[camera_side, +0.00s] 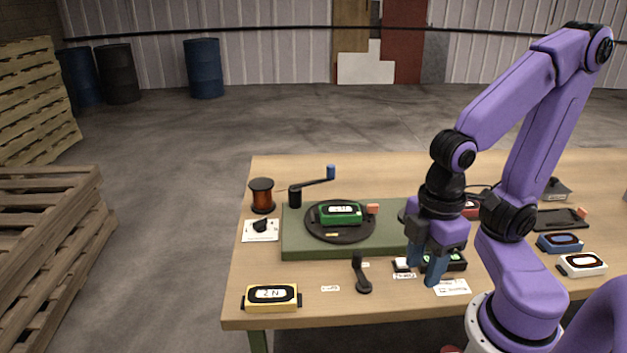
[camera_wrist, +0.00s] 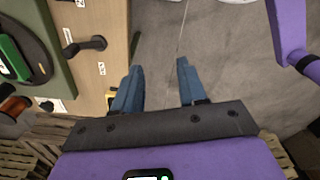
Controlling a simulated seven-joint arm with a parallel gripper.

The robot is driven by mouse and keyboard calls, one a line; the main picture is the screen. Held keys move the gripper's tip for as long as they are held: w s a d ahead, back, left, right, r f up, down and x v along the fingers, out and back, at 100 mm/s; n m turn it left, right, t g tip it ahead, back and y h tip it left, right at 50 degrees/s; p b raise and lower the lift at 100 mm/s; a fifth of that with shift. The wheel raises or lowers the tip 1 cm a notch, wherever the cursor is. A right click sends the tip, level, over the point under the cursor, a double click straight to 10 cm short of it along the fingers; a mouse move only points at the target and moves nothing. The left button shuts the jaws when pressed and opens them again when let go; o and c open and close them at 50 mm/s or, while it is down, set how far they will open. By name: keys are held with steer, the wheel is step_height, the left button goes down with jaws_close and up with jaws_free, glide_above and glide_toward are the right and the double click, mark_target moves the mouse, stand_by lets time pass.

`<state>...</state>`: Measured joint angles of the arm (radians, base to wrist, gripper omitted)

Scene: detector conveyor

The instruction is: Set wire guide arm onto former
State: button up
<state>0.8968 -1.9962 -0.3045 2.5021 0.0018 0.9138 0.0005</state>
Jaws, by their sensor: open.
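A black arm with a round foot, which looks like the wire guide arm (camera_side: 363,284), rests on the table near its front edge; it also shows at the upper left of the wrist view (camera_wrist: 85,47). A round black disc, which looks like the former (camera_side: 312,228), sits on a green base plate (camera_side: 300,246) with a green device (camera_side: 340,214) on it. My gripper (camera_side: 425,266) is open and empty, right of the black arm in the side view. In the wrist view my gripper (camera_wrist: 158,72) has bare floor between its blue fingers.
A copper wire spool (camera_side: 262,196) and a crank with a blue knob (camera_side: 331,172) stand at the back left. A yellow meter (camera_side: 272,297) lies at the front left. Blue (camera_side: 560,243) and white (camera_side: 582,264) meters lie at right. The wooden tabletop between the yellow meter and base is mostly clear.

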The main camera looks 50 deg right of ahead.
steer(key=shift+o, duration=0.9)
steer(key=w+a+r+m, duration=0.1)
steer(key=w+a+r, duration=0.15)
steer(key=w, duration=0.45)
steer(key=w+a+r, duration=0.1)
steer(key=w+r, duration=0.2)
steer(key=w, duration=0.4)
steer(key=w+d+r+m, duration=0.1)
steer(key=w+d, duration=0.1)
steer(key=w, duration=0.5)
steer(key=w+d+r, duration=0.2)
steer(key=w, duration=0.5)
steer(key=m, duration=0.2)
glide_above(333, 165)
step_height(333, 165, down, 16)
